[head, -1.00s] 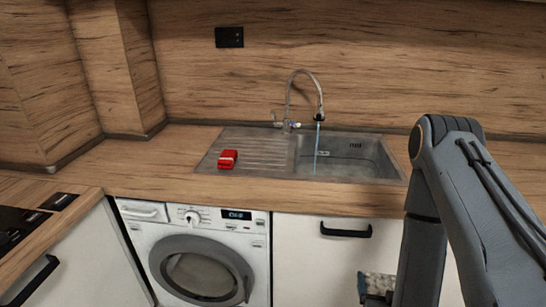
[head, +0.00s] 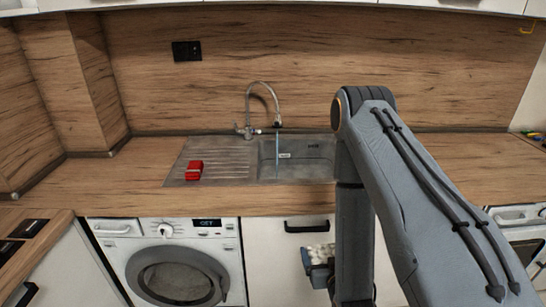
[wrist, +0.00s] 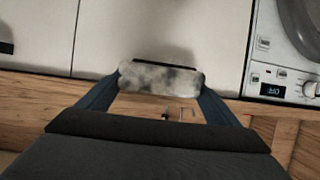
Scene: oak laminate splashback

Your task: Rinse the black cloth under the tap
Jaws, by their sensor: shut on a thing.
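My gripper (head: 318,268) is shut on a mottled pale grey and dark thing (head: 320,251), low in front of the white cabinet door below the sink. In the wrist view this thing (wrist: 160,77) spans between the two fingers of my gripper (wrist: 162,88); it looks whitish with dark patches rather than plain black. The tap (head: 262,88) arches over the steel sink basin (head: 310,150), and a thin bluish stream of water (head: 277,158) falls from it. The held thing is below counter height, away from the water. My arm hides the basin's right end.
A red block-like item (head: 194,171) lies on the ribbed drainboard (head: 225,155) left of the basin. The wooden counter edge (head: 200,208) and a black door handle (head: 307,226) are close to my gripper. A washing machine (head: 165,265) stands left; an oven (head: 520,222) stands far right.

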